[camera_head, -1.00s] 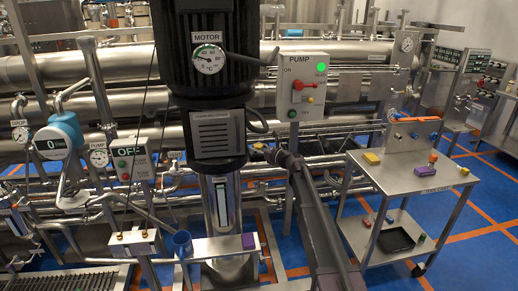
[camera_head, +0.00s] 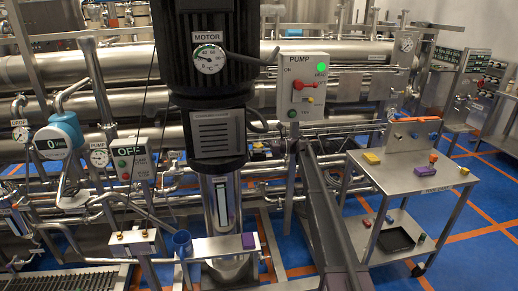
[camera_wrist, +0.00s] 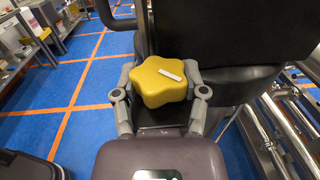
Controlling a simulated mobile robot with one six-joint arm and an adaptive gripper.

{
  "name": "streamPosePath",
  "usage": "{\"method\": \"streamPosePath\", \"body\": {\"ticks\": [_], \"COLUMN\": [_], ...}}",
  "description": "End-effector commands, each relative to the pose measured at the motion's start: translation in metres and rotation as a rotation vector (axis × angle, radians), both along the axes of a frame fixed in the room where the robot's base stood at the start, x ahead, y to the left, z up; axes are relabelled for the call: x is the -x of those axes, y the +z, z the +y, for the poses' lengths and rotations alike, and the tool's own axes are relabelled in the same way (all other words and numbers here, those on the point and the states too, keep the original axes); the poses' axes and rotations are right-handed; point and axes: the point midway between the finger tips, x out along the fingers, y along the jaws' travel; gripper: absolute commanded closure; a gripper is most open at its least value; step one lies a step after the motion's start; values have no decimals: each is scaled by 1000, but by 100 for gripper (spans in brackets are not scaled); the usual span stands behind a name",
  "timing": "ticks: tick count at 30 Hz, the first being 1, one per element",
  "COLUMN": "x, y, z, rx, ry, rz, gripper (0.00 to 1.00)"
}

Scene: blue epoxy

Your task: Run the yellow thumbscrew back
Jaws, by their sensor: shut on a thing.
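The yellow thumbscrew (camera_wrist: 162,82) is a thick, star-shaped knob with a white mark on its face, in the middle of the wrist view. My gripper (camera_wrist: 164,90) is shut on it, with one grey finger against its left side and one against its right. What the thumbscrew is mounted on is hidden behind it. In the head view my arm runs up from the bottom edge to beside the pump box, and I cannot make out the gripper or the thumbscrew there.
The black motor (camera_head: 212,50) stands left of my arm. The pump box (camera_head: 304,85) with a red handle is above it. A steel cart (camera_head: 405,180) with small coloured blocks stands to the right. Steel pipes run behind. Blue floor (camera_wrist: 85,65) with orange lines shows in the wrist view.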

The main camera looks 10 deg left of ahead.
Motion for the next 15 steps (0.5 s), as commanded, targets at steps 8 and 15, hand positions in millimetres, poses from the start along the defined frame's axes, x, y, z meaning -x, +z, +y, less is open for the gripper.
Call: {"method": "streamPosePath", "body": {"ticks": [8, 15], "x": [-7, -7], "y": [2, 2], "z": [-2, -2], "rx": [-7, -7], "ry": [104, 128], "rz": [2, 2], "gripper": [92, 92]}}
